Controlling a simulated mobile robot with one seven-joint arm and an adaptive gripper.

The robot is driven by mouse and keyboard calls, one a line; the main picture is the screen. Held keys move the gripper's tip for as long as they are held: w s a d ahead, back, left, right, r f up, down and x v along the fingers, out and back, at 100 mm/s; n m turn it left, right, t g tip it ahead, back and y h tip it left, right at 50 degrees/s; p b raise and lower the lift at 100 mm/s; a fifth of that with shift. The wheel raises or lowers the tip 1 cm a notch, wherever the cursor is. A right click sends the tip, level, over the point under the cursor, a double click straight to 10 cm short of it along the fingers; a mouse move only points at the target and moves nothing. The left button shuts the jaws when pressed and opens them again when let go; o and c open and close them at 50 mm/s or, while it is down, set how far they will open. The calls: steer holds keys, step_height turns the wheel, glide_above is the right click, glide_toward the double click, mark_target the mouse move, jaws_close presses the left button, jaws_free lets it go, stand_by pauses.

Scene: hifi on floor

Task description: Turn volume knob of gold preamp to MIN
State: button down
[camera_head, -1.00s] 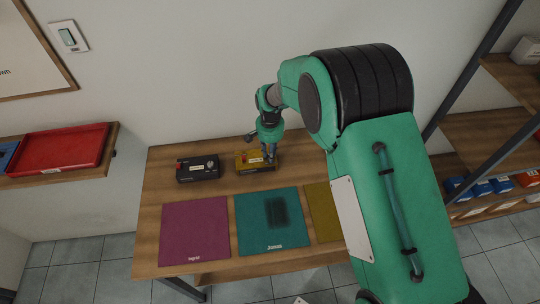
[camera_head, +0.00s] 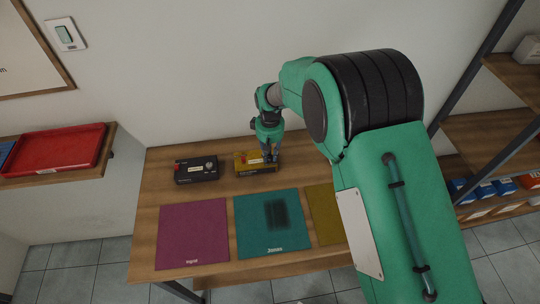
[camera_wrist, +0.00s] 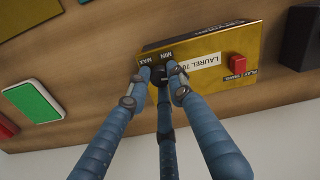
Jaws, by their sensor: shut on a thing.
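The gold preamp (camera_head: 247,166) sits at the back of the wooden table. In the wrist view the gold preamp (camera_wrist: 209,40) shows a white label, a red switch (camera_wrist: 238,64) and the printed words MIN and MAX. Its black volume knob (camera_wrist: 159,74) lies beside those words, between my fingertips. My gripper (camera_head: 268,156) reaches down over the preamp's right end. In the wrist view the blue fingers of my gripper (camera_wrist: 159,76) are closed around the knob. The fingers partly cover the knob, and its pointer cannot be made out.
A black device (camera_head: 196,169) stands just left of the gold preamp. A magenta mat (camera_head: 193,235), a teal mat (camera_head: 255,208) and a partly hidden yellow mat (camera_head: 324,205) lie in front. A red tray (camera_head: 62,150) rests on a left shelf. A shelving rack (camera_head: 490,135) stands at right.

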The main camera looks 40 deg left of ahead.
mark_target(270, 157)
steer(key=n, duration=0.6)
steer(key=shift+b, duration=0.3)
steer(key=c, duration=1.5)
jaws_free()
steer(key=shift+c, duration=0.2)
steer(key=shift+r, duration=0.15)
step_height(270, 157, up, 12)
